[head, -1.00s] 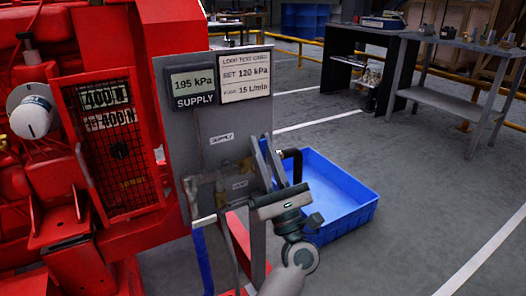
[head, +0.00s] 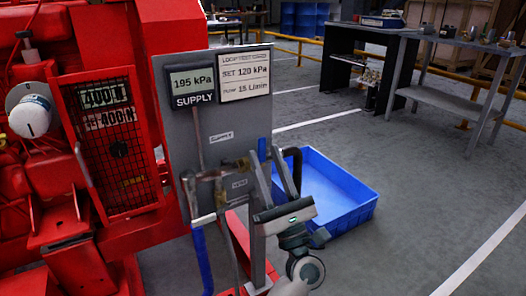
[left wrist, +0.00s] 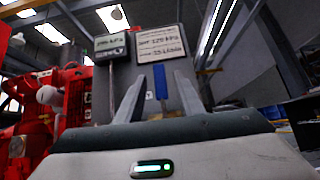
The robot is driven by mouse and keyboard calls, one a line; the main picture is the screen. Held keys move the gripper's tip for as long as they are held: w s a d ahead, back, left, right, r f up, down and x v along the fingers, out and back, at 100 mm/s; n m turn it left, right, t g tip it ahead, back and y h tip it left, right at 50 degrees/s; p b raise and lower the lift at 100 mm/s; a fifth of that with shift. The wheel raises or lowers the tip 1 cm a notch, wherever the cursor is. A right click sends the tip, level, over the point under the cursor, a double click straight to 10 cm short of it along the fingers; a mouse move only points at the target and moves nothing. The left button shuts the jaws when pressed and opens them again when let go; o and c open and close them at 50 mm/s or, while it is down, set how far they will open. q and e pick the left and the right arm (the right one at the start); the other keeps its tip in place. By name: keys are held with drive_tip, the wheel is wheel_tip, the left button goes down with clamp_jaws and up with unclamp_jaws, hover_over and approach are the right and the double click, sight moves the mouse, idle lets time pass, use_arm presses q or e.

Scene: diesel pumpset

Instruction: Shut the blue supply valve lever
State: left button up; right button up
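The blue supply valve lever (head: 262,149) stands upright at the right edge of the grey panel (head: 211,120). In the left wrist view the blue lever (left wrist: 160,82) shows in the gap between my fingers. My left gripper (head: 265,160) is open in front of the panel's right side, its fingers pointing up just below and around the lever in the head view. The left wrist view also shows the open fingers (left wrist: 160,76), with no clear contact on the lever. The fingers partly hide the valve body. My right gripper is out of view.
Brass pipe fittings (head: 207,176) and a blue hose (head: 202,258) are on the panel's lower left. A red engine (head: 60,200) stands left. A blue bin (head: 345,200) lies on the floor behind my gripper. The floor at right is clear.

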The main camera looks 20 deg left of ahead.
use_arm(q)
drive_tip(key=v, duration=1.4)
idle(1.0)
